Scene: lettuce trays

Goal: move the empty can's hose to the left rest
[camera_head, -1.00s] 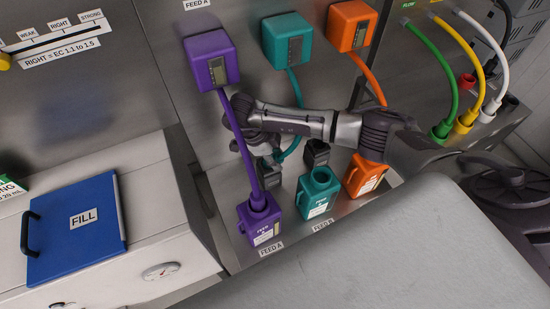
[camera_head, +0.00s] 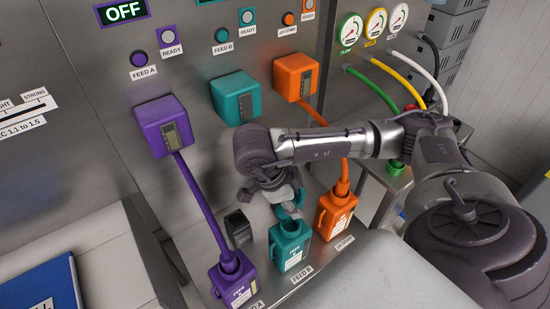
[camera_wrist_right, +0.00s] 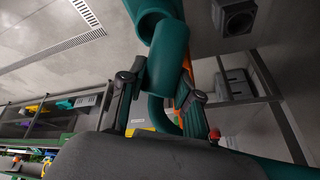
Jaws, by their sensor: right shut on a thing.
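My right gripper (camera_head: 283,200) is shut on the teal hose (camera_head: 297,200), just above the teal can (camera_head: 291,246) in the head view. The hose also shows between the fingers in the right wrist view (camera_wrist_right: 168,55). Its run up to the teal pump box (camera_head: 236,98) is mostly hidden by my arm. I cannot tell whether the hose end touches the can's mouth, and no fill level is readable. The left black rest (camera_head: 238,228) stands empty between the purple can (camera_head: 233,281) and the teal can. The right rest is hidden. My left gripper is not in view.
The purple hose (camera_head: 200,206) runs down into the purple can, left of the rest. The orange hose (camera_head: 344,152) runs into the orange can (camera_head: 335,213) on the right. The steel panel stands close behind. A blue FILL lid (camera_head: 42,285) lies at lower left.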

